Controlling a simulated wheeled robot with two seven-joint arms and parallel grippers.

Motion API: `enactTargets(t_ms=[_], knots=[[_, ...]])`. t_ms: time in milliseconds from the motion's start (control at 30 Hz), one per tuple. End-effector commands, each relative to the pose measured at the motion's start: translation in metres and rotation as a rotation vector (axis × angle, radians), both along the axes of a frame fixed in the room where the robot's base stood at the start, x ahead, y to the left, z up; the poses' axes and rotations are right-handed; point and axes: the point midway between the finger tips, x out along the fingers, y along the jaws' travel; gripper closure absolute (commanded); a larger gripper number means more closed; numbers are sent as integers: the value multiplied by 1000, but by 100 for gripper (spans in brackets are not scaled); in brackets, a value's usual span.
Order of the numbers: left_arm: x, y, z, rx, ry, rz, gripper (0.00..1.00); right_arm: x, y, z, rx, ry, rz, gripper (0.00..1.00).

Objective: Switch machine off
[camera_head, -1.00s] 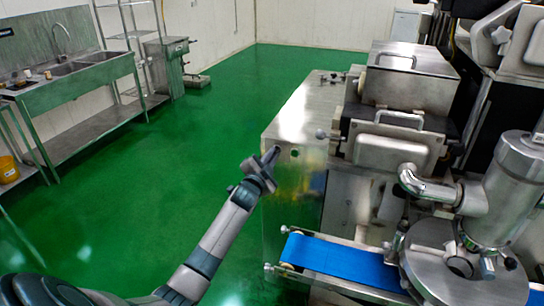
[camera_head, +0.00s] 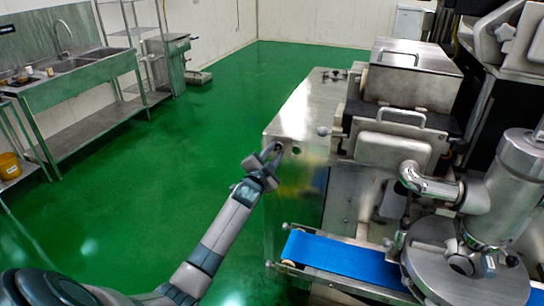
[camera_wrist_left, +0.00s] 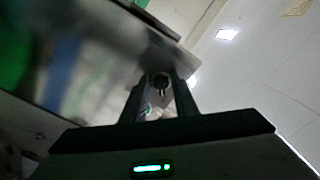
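The steel encrusting machine (camera_head: 300,110) stands right of centre in the head view. A small dark round spot (camera_head: 296,150) shows on its near side panel; I cannot tell if it is the switch. My left gripper (camera_head: 268,152) is just left of this panel, its fingers pointing up and toward the machine. In the left wrist view a dark round knob (camera_wrist_left: 160,82) shows in the gap between the two fingers (camera_wrist_left: 160,95). The fingers are apart, and I see no clear contact with the knob. My right gripper is not in view.
A blue conveyor belt (camera_head: 345,262) runs along the machine's front below my left gripper. A round steel hopper (camera_head: 440,250) is at lower right. A sink bench (camera_head: 80,75) stands at far left. The green floor (camera_head: 150,180) between is clear.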

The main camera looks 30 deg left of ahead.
Motion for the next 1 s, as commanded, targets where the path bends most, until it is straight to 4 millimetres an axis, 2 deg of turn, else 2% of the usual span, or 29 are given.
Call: enactTargets(t_ms=[167,367,667,1000], knots=[[-4,-1,0,1,-1,0,73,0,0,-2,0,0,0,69],[-18,-4,-1,2,-1,0,73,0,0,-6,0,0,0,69],[-60,-14,-2,1,0,-1,73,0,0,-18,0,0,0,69],[-119,-28,-3,1,1,-1,73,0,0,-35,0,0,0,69]])
